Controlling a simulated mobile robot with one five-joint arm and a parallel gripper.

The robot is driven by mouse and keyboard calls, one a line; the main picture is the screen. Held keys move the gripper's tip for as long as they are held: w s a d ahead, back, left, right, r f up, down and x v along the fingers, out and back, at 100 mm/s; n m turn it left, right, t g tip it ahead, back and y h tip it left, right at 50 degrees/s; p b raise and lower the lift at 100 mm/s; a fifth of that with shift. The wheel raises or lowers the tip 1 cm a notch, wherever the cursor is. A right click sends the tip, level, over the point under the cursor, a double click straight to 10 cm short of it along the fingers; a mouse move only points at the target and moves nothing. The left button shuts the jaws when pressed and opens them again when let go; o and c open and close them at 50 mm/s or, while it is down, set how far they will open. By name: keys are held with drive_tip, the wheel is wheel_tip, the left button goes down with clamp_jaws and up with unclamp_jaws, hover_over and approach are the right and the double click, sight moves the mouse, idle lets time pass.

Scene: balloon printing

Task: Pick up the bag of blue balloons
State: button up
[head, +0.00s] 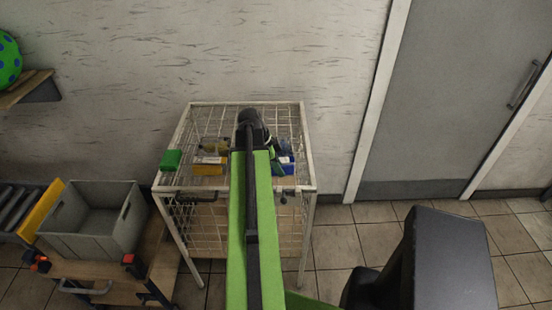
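My green arm reaches forward over the stand. The dark end of my arm, with my gripper (254,128), is over the back of the stand, left of and beyond the blue packet. The fingers cannot be made out, so I cannot tell whether they are open or hold anything.
A grey bin (90,240) sits on a wooden cart at lower left. A grey door (455,90) is at right.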

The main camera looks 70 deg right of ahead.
idle(0.4)
clamp_jaws()
idle(1.3)
